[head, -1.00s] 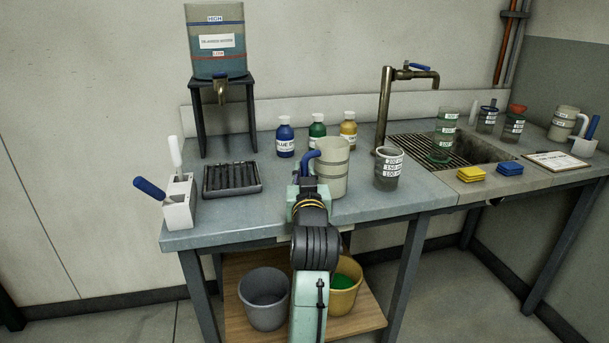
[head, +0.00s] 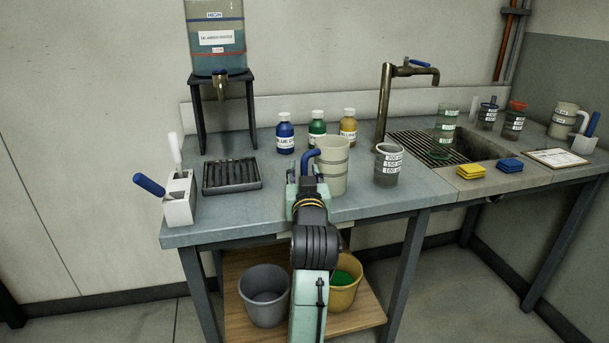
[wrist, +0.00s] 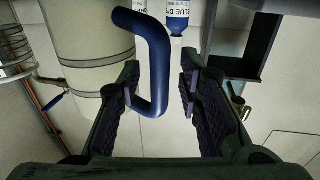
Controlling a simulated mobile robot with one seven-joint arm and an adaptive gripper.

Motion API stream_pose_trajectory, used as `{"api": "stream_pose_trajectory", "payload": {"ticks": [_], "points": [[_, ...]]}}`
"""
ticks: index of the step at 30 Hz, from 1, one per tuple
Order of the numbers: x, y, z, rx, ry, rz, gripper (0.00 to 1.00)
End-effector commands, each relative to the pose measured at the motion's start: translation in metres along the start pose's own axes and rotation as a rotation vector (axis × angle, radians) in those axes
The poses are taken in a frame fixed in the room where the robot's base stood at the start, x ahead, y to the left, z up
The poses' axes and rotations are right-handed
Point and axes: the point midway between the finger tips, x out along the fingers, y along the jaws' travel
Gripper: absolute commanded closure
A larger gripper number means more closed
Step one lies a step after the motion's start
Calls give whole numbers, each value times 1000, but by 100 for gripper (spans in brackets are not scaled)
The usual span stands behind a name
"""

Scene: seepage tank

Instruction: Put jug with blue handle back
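The cream jug with the blue handle (head: 333,166) stands upright on the grey bench. Its curved blue handle (head: 310,157) points left. In the wrist view the jug body (wrist: 90,45) is at the upper left. The handle (wrist: 153,60) reaches down between the fingers of my gripper (wrist: 158,90). The fingers are apart, with a visible gap on the handle's right side; on its left side I cannot tell whether they touch.
A grey measuring beaker (head: 387,166) stands close right. A black tray (head: 232,187) and a white holder (head: 179,205) are left. Another cream jug (head: 563,121) stands far right beyond the sink.

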Motion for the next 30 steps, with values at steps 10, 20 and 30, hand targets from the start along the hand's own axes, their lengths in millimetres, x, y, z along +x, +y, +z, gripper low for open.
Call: {"api": "stream_pose_trajectory", "payload": {"ticks": [10,20,30], "points": [[-41,0,-2,-1,3,1,67],[-93,0,3,1,7,0,67],[-107,0,2,1,6,-1,67]]}}
